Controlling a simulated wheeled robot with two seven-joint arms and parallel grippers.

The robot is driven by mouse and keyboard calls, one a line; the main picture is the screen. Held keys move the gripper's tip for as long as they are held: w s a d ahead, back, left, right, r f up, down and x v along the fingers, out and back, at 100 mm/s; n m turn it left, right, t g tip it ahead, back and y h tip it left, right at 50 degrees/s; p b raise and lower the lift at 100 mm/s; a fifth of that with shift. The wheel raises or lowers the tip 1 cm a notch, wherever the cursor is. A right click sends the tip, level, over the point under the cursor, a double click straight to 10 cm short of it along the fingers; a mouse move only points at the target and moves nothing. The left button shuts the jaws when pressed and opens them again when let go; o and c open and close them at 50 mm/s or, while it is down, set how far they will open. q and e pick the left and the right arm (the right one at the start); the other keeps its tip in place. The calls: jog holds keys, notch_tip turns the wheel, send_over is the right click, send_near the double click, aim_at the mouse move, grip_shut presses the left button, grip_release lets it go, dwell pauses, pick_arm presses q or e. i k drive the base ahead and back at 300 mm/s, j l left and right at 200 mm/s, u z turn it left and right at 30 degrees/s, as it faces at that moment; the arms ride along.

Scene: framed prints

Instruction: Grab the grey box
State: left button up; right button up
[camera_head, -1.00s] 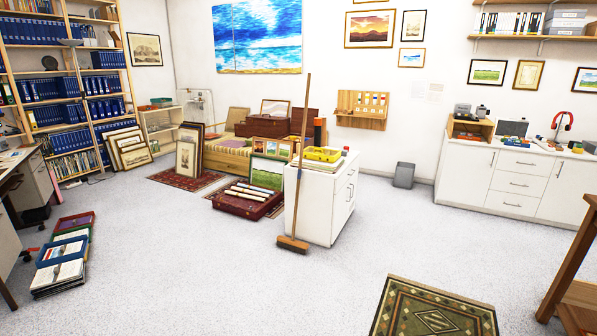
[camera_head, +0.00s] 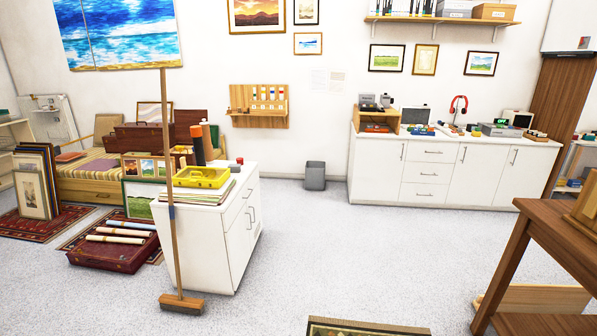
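A grey box (camera_head: 453,9) sits on the wooden wall shelf (camera_head: 443,20) at the top right, cut off by the upper picture edge. It stands beside a brown box (camera_head: 494,12). A grey open-topped bin (camera_head: 315,176) stands on the floor against the back wall, left of the long white counter. The frames do not show which of these the task names. Neither of my grippers is in view.
A white cabinet (camera_head: 208,245) with a yellow case (camera_head: 202,178) stands centre-left, with a broom (camera_head: 171,200) in front. A long white counter (camera_head: 450,172) lines the back wall. A wooden table (camera_head: 560,230) is at right.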

aim_at(234, 168)
jog(key=i, duration=2.3)
jog(key=i+u, duration=0.15)
jog(key=i, duration=0.4)
jog(key=i+l+u, duration=0.2)
jog(key=i, duration=0.3)
jog(key=i+l+u, duration=0.15)
jog(key=i, duration=0.4)
